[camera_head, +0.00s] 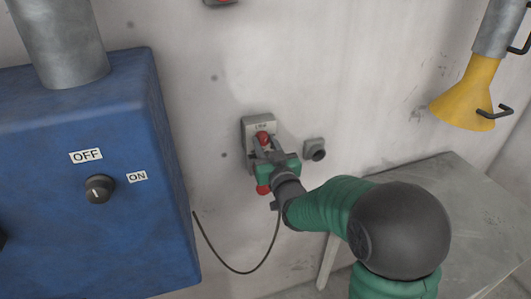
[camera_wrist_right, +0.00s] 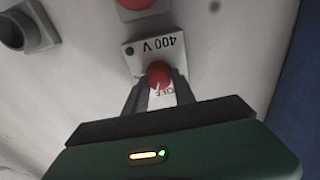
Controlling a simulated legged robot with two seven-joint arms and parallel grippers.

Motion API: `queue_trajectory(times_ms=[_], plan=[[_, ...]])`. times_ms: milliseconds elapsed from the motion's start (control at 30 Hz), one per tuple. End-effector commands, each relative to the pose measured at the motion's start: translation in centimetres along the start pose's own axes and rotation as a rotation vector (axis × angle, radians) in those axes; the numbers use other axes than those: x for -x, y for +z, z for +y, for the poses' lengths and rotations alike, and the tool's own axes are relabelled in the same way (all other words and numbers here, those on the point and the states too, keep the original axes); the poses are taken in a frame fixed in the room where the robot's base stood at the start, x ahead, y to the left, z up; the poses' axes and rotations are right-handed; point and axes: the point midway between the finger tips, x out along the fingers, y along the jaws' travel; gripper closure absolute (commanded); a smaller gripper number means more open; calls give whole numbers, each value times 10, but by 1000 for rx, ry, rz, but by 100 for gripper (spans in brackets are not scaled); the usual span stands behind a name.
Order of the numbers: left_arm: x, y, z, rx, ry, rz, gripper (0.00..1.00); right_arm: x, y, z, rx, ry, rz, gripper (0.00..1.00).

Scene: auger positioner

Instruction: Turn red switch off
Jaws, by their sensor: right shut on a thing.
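The red switch (camera_head: 263,138) is a red knob on a small grey wall box in the middle of the head view. In the right wrist view the red knob (camera_wrist_right: 159,74) sits below a "400 V" marking that appears upside down, and a partly covered "OFF" label (camera_wrist_right: 168,92) lies beside it. My right gripper (camera_head: 261,151) reaches the box from below and is shut on the knob. In the wrist view its two dark fingers (camera_wrist_right: 158,86) stand on either side of the knob. My left gripper is not in view.
A blue cabinet (camera_head: 75,220) with a black OFF/ON knob (camera_head: 99,188) stands at left. A second red part (camera_head: 263,189) lies below the switch. A grey socket (camera_head: 315,150) is right of it. A grey table (camera_head: 480,215) and a yellow funnel (camera_head: 464,98) are at right.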

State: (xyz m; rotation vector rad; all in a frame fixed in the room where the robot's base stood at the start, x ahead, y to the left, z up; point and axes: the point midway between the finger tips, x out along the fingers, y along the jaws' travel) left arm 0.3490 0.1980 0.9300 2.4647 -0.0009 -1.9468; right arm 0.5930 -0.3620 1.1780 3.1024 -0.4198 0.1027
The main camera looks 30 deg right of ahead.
Motion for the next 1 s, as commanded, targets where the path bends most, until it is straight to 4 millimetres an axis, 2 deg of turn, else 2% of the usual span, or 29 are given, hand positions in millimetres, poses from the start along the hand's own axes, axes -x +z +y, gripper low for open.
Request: queue_trajectory(times_ms=[33,400,700,1000], plan=[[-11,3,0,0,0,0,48,0,8,-1,42,-5,-4,100],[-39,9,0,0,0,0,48,0,6,-1,335,-23,6,100],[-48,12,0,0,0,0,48,0,4,-1,458,-31,11,100],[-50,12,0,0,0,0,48,0,2,-1,489,-33,13,100]])
